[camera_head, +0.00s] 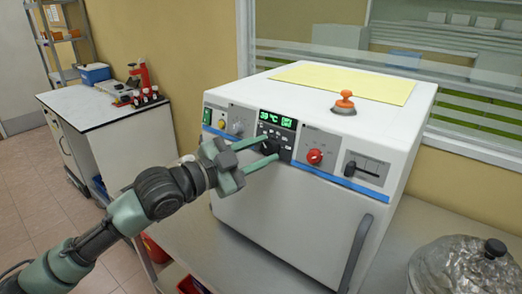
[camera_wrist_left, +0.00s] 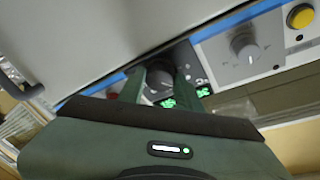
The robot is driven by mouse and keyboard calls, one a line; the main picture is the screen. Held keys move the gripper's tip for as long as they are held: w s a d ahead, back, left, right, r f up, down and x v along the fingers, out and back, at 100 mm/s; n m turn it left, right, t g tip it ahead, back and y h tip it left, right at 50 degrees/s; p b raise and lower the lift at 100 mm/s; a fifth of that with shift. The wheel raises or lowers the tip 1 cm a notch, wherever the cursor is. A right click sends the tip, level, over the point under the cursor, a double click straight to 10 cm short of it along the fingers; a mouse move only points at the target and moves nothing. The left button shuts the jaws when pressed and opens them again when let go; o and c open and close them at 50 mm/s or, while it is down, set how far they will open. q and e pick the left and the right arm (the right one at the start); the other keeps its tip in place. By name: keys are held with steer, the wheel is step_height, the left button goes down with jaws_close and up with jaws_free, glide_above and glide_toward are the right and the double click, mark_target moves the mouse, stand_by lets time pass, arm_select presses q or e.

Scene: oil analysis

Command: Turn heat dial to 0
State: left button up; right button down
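A white oven-like machine (camera_head: 300,195) stands on a grey bench. Its panel has a green display (camera_head: 276,118) reading about 39 °C. A black dial (camera_head: 270,147) sits just below the display; its label is not readable. My left gripper (camera_head: 272,148) reaches the panel from the left, one finger on each side of this dial. In the left wrist view the black dial (camera_wrist_left: 160,78) shows between the two fingers. Whether the fingers press on it is not clear. My right gripper is not in view.
Nearby on the panel are a red knob (camera_head: 315,156), a black slider (camera_head: 350,168) and a grey knob (camera_head: 238,125). The machine's door handle (camera_head: 357,252) projects at the front. A glass vessel (camera_head: 462,265) stands at the lower right. An orange-handled object (camera_head: 344,102) sits on top.

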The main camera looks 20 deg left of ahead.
arm_select(q)
jaws_close()
steer(key=shift+n, duration=0.3)
steer(key=n+t+p, duration=0.1)
steer(key=n, duration=0.1)
steer(key=shift+d+n, duration=0.1)
steer(key=shift+n, duration=0.3)
steer(key=shift+n+t+y+p, duration=0.5)
steer(key=shift+n+y+p, duration=0.4)
steer(key=shift+n, duration=1)
steer(key=shift+f, duration=0.1)
steer(key=o, duration=0.7)
jaws_free()
